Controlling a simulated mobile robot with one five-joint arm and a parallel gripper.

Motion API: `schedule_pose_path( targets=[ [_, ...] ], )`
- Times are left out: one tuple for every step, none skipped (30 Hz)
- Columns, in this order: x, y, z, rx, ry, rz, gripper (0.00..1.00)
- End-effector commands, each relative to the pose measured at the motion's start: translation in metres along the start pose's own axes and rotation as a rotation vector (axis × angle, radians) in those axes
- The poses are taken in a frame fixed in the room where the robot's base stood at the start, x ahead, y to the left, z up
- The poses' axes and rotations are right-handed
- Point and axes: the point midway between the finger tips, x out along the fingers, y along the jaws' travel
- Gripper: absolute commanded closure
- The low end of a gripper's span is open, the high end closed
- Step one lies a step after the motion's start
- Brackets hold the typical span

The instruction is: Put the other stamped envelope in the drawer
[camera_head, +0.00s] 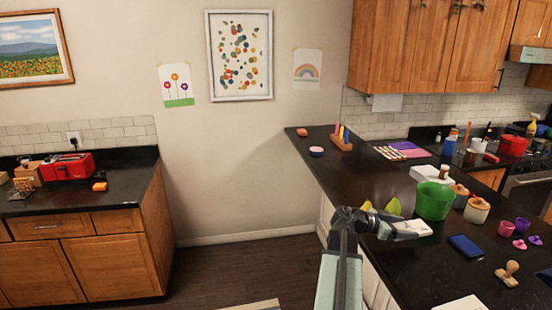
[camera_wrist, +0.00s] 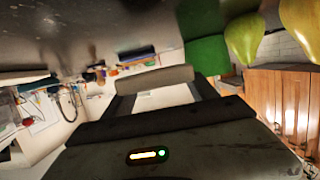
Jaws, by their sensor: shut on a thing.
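My gripper (camera_head: 408,232) reaches over the dark counter at the right and is shut on a white envelope (camera_head: 418,227). In the wrist view the pale envelope (camera_wrist: 163,98) shows between the jaws (camera_wrist: 160,90); no stamp can be made out. Another white flat piece (camera_head: 462,303) lies at the bottom edge of the head view, cut off; I cannot tell if it is an envelope. A light wooden edge (camera_head: 256,304) shows low in the middle, possibly an open drawer; its inside is out of view. The drawers of the left cabinet (camera_head: 47,226) are shut.
Pears (camera_head: 393,207) and a green pot (camera_head: 434,201) stand close behind my gripper; they also show in the wrist view. Lidded jars (camera_head: 476,210), a blue pad (camera_head: 466,246) and a wooden stamp (camera_head: 507,273) are to the right. The floor (camera_head: 235,265) between the counters is clear.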

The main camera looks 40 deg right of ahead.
Motion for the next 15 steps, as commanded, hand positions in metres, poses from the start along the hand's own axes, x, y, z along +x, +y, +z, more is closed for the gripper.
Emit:
schedule_pose_path(
  targets=[
    [-0.004, 0.000, -0.012, 0.000, 0.000, 0.000, 0.73],
    [-0.005, 0.000, -0.018, 0.000, 0.000, 0.000, 0.73],
    [-0.008, 0.000, -0.026, 0.000, 0.000, 0.000, 0.73],
    [-0.010, 0.000, -0.032, 0.000, 0.000, 0.000, 0.73],
    [-0.011, 0.000, -0.037, 0.000, 0.000, 0.000, 0.73],
    [-0.013, 0.000, -0.044, 0.000, 0.000, 0.000, 0.73],
    [-0.014, 0.000, -0.046, 0.000, 0.000, 0.000, 0.73],
    [-0.014, 0.000, -0.047, 0.000, 0.000, 0.000, 0.73],
    [-0.014, 0.000, -0.046, 0.000, 0.000, 0.000, 0.73],
    [-0.013, 0.000, -0.044, 0.000, 0.000, 0.001, 0.73],
    [-0.013, 0.000, -0.043, 0.000, 0.000, 0.001, 0.73],
    [-0.013, 0.000, -0.042, 0.000, 0.000, 0.001, 0.73],
    [-0.013, 0.000, -0.042, 0.000, 0.000, 0.001, 0.73],
    [-0.013, 0.000, -0.042, 0.000, 0.000, 0.001, 0.73],
    [-0.012, 0.000, -0.041, 0.000, 0.000, 0.001, 0.73]
  ],
)
